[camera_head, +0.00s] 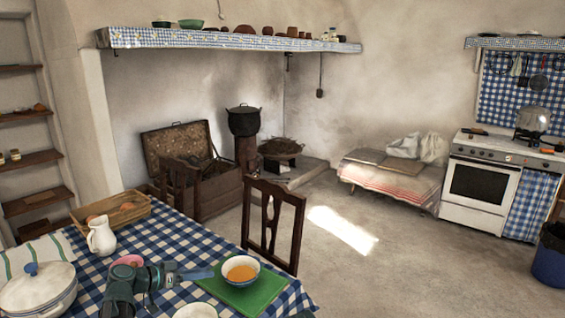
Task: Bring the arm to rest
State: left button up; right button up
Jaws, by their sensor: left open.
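My left gripper (208,273) is low over the table, coming from the arm at the lower left. Its fingers point right and are open, and nothing shows between them. The fingertips are just left of a white bowl with a blue rim (241,270), which holds something orange and stands on a green board (262,292). I cannot tell how high the fingers are above the board. My right gripper does not show.
The table with a blue checked cloth (192,234) also bears a white pitcher (101,237), a wooden tray (76,215), a lidded white pot (37,290), a pink item (128,260) and a pale dish (196,311). A wooden chair (272,222) stands behind the table.

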pick_arm(q)
jog(key=s+d+f+g+y+b, duration=0.2)
jog(key=s+d+f+g+b, duration=0.1)
jog(key=s+d+f, duration=0.4)
jog(key=s+d+f+g+y+b, duration=0.2)
jog(key=s+d+f+g, duration=0.25)
jog(key=d+f, duration=0.4)
jog(key=s+d+f+n+g+y+b, duration=0.1)
jog(key=s+f+y+b, duration=0.1)
jog(key=s+f+y, duration=0.35)
jog(key=s+d+f+n+y+b, duration=0.1)
jog(key=s+d+f+y+b, duration=0.15)
jog(key=s, duration=0.55)
notch_tip(320, 180, up, 17)
jog(key=a+p, duration=0.1)
jog(key=p, duration=1.6)
jog(key=shift+w, duration=0.1)
